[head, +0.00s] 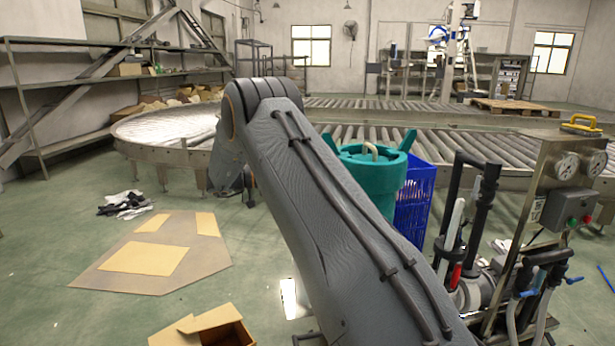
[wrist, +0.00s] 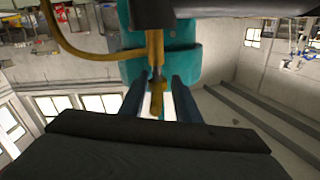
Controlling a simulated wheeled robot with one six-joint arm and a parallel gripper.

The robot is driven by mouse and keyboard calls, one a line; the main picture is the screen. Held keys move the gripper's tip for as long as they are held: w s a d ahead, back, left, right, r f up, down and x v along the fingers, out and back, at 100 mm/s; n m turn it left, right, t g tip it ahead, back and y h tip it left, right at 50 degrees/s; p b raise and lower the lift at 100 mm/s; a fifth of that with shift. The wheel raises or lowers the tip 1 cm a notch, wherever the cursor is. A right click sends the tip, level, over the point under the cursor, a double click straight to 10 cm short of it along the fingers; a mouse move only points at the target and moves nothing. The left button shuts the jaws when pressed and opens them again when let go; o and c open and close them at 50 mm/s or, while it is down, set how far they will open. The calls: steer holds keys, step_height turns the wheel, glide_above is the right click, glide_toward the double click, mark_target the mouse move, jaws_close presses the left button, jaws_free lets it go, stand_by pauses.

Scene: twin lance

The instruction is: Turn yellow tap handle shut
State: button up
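In the wrist view, my gripper (wrist: 160,101) has two dark blue fingers standing apart. A yellow-brown rod-like part (wrist: 156,50) runs down to between them, with a bright gap on each side of its end. A yellow hose (wrist: 75,46) curves in from the left towards it. I cannot tell whether this part is the yellow tap handle. In the head view my arm hides the gripper. There, a yellow handle-shaped thing (head: 581,123) lies on top of the machine at the right. No other yellow tap shows clearly.
The machine (head: 558,170) carries gauges, hoses and blue-handled taps (head: 572,280). A teal barrel (head: 372,178) and a blue crate (head: 415,205) stand behind my arm. Roller conveyors (head: 460,150) cross the back. An open cardboard box (head: 215,330) and flat cardboard (head: 155,250) lie on the floor at left.

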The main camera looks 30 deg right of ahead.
steer(key=shift+a+f, duration=0.15)
steer(key=shift+a, duration=0.05)
steer(key=shift+a, duration=0.25)
steer(key=v, duration=0.7)
steer(key=shift+b, duration=0.45)
